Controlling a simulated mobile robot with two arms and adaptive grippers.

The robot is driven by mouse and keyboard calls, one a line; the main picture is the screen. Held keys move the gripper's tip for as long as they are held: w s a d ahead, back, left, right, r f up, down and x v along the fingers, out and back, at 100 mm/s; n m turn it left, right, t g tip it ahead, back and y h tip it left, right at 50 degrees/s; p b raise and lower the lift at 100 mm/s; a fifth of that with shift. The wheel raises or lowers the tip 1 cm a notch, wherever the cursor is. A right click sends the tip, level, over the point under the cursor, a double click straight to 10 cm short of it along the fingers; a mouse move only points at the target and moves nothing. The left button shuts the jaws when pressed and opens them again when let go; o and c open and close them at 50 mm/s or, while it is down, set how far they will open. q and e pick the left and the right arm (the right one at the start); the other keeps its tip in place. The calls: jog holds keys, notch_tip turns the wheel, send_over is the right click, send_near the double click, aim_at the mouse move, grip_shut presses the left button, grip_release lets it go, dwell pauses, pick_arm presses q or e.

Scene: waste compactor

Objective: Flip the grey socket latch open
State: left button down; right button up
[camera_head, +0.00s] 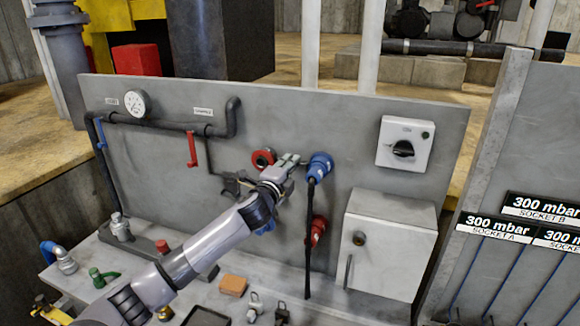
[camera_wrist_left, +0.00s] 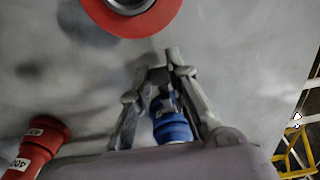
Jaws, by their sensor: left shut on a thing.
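The blue plug (camera_head: 320,166) sits in a socket on the grey wall panel, with a dark cable hanging down from it. It also shows in the left wrist view (camera_wrist_left: 172,127), between and behind the fingers. My left gripper (camera_head: 291,158) is at the left side of this plug, its fingertips close to the panel. In the left wrist view (camera_wrist_left: 165,66) its tips close together on a small grey part, which seems to be the grey socket latch. The fingers hide most of the latch, so its angle cannot be told. My right gripper is not in view.
A red ring-shaped socket (camera_head: 263,159) lies just left of the gripper, and a red plug (camera_head: 318,230) is below the blue one. A white switch box (camera_head: 405,143) and a grey cabinet (camera_head: 389,245) stand to the right. Loose parts lie on the ledge below.

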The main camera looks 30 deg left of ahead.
pick_arm(q)
jog(key=shift+f, duration=0.1)
jog(key=c, duration=1.5)
grip_release()
jog(key=shift+s, duration=0.1)
jog(key=v, duration=1.1)
jog(key=shift+s+d, duration=0.15)
jog(key=shift+s, duration=0.25)
